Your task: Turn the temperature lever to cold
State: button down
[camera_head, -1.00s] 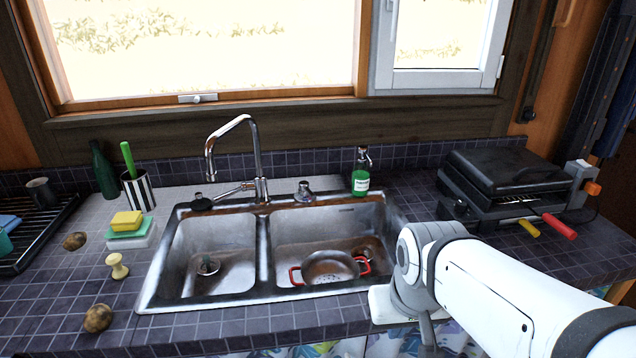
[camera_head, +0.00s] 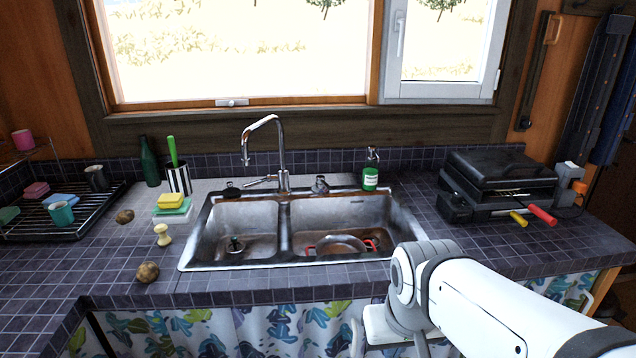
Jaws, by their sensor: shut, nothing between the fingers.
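The chrome faucet (camera_head: 283,160) stands upright behind the double sink (camera_head: 207,240), its spout curving over to the left. Its thin lever (camera_head: 260,183) sticks out to the left from near the foot of the faucet. No hot or cold marking can be made out. My white arm comes in from the lower right, in front of the sink's right side, and bends down past the counter's front edge. The fingers of my gripper cannot be seen. The visible arm is well apart from the lever.
A red-handled pot (camera_head: 341,245) sits in the right basin. A green soap bottle (camera_head: 371,172) stands behind it. A black grill (camera_head: 497,182) is on the right counter. Potatoes (camera_head: 148,272), sponges (camera_head: 170,201) and a striped cup (camera_head: 179,180) are on the left. A patterned curtain (camera_head: 210,328) hangs below.

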aim_at(319, 179)
jog(key=z, duration=0.05)
jog(key=i, duration=1)
jog(key=u, duration=0.05)
